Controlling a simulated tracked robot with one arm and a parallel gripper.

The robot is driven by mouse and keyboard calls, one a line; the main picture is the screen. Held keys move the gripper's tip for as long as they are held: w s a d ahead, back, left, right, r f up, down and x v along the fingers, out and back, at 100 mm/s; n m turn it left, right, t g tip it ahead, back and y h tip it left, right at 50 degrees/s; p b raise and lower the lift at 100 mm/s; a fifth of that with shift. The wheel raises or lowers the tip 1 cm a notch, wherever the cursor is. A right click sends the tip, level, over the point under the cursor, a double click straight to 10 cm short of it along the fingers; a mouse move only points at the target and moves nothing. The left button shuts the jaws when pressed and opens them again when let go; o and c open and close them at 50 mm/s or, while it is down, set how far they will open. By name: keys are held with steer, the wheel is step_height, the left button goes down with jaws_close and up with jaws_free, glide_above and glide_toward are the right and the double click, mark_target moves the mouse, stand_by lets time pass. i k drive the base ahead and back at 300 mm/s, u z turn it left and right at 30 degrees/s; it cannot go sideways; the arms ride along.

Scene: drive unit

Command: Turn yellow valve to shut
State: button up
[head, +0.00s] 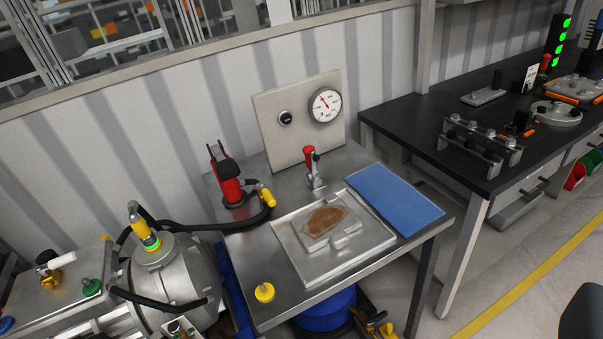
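Several yellow parts are in the head view, and I cannot tell for certain which is the yellow valve. A round yellow knob (264,292) sits at the front left corner of the metal table. A yellow grip (266,196) is at the end of a black hose beside a red tool. A yellow cylinder (140,228) with a green glowing ring stands on the grey drive unit. Another yellow fitting (384,329) shows low under the table, cut by the frame edge. My gripper is not recognisable in this view.
The metal table (240,250) carries a red tool (229,181), a red-handled clamp (313,168), a tray (355,260) and a blue mat (395,198). A gauge panel (300,115) stands behind. A black workbench (425,125) is right. Floor (545,250) at right is open.

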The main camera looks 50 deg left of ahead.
mark_target(269, 198)
steer(key=u, duration=0.65)
steer(key=i, duration=1.1)
steer(key=u, duration=0.7)
steer(key=k, duration=0.75)
steer(key=u, duration=0.2)
steer(key=i, duration=0.8)
steer(key=z, duration=0.1)
